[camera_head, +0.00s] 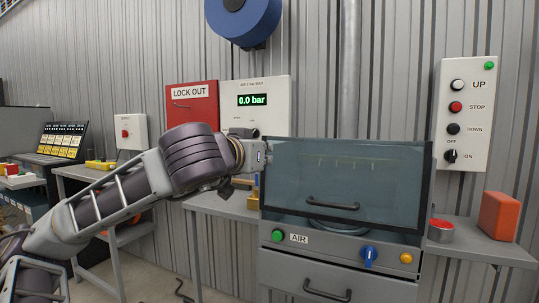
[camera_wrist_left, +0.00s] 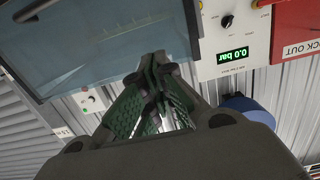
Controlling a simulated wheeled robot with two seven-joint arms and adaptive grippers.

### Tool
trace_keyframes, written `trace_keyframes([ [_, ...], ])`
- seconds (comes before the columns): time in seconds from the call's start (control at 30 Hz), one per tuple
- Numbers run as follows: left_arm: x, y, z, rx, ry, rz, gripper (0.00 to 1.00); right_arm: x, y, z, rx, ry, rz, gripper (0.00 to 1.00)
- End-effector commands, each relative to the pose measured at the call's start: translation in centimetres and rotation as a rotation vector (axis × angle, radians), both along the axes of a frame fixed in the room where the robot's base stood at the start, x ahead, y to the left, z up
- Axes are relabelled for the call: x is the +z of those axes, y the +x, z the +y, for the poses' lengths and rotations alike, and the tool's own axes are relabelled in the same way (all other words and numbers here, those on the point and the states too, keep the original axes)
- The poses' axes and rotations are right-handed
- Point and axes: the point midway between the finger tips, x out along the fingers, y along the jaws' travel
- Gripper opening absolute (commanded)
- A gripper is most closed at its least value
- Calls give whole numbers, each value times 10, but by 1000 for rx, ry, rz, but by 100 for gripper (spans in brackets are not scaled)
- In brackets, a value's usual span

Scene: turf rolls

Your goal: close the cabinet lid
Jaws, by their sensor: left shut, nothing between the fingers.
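The cabinet (camera_head: 270,253) is grey with a clear, blue-tinted glass lid (camera_head: 390,180) in a dark frame. A black lid handle (camera_head: 332,205) runs across the lower part of the glass. The lid looks down over the front opening; I cannot tell whether it is fully seated. My left gripper (camera_head: 258,180) is at the cabinet's upper left edge, beside the lid, its fingers mostly hidden. In the left wrist view the shut, empty fingers (camera_wrist_left: 160,62) overlap the edge of the glass lid (camera_wrist_left: 100,50); contact is unclear. My right gripper is out of view.
The cabinet front has a green AIR button (camera_head: 278,235), blue knob (camera_head: 368,256), yellow button (camera_head: 406,258) and drawer handle (camera_head: 327,290). A red lock-out box (camera_head: 190,108) and pressure panel (camera_head: 275,88) are behind my arm. A red tin (camera_head: 440,231) and orange block (camera_head: 499,216) stand right.

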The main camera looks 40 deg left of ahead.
Motion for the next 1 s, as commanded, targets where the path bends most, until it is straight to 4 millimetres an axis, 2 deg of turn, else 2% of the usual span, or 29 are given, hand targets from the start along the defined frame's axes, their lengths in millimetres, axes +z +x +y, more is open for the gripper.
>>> trace_keyframes([
  [0.17, 1, -7, -2, 1, 0, 0, 0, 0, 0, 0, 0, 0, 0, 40],
  [0.63, 6, -7, -2, 0, 0, -4, 0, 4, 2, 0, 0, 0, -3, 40],
  [0.77, 17, -9, -2, 0, 1, -13, 0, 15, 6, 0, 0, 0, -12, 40],
  [1.0, 54, -15, -6, -11, -1, -44, 0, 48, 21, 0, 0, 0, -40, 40],
])
